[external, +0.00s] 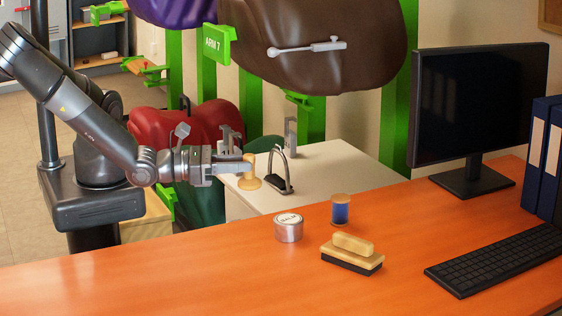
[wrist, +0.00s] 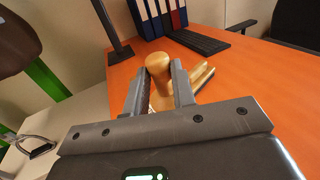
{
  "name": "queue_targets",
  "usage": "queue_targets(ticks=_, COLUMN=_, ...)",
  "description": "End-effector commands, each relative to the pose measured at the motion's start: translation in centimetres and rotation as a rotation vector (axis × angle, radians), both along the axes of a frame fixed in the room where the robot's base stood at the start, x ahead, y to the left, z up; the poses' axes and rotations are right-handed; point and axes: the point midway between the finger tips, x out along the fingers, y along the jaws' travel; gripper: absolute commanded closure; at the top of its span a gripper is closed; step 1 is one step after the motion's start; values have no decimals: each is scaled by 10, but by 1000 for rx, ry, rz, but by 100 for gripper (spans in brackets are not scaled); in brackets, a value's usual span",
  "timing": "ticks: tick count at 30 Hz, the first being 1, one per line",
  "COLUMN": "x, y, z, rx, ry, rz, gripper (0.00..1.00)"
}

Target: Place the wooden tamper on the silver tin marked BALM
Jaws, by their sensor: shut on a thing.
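The wooden tamper (external: 249,174) is a pale turned piece with a rounded knob and a wider foot. My gripper (external: 246,164) is shut on it and holds it upright in the air, to the left of the tin. In the wrist view the tamper's knob (wrist: 158,64) sits between the two fingers of my gripper (wrist: 160,85). The silver tin (external: 289,228) stands on the orange desk with a white label on its lid; the lettering is too small to read surely. The tin is not clearly visible in the wrist view.
On the orange desk (external: 200,270) a wooden brush (external: 352,252) and a blue spool (external: 340,210) stand right of the tin. A keyboard (external: 497,258), monitor (external: 478,105) and binders (external: 545,155) are further right. A stirrup-like metal loop (external: 278,172) stands on the white surface beside the tamper.

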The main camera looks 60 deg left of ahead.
Motion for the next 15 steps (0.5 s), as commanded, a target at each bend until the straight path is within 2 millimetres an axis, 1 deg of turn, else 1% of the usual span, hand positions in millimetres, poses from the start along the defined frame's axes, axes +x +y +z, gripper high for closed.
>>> queue_targets(ticks=2, x=-1, y=2, z=-2, rx=1, ry=-1, rz=4, gripper=100)
queue_targets(ticks=5, x=7, y=5, z=-7, rx=2, ry=-3, rz=9, gripper=100)
queue_targets(ticks=15, x=52, y=16, z=-34, rx=1, ry=-2, rz=10, gripper=100)
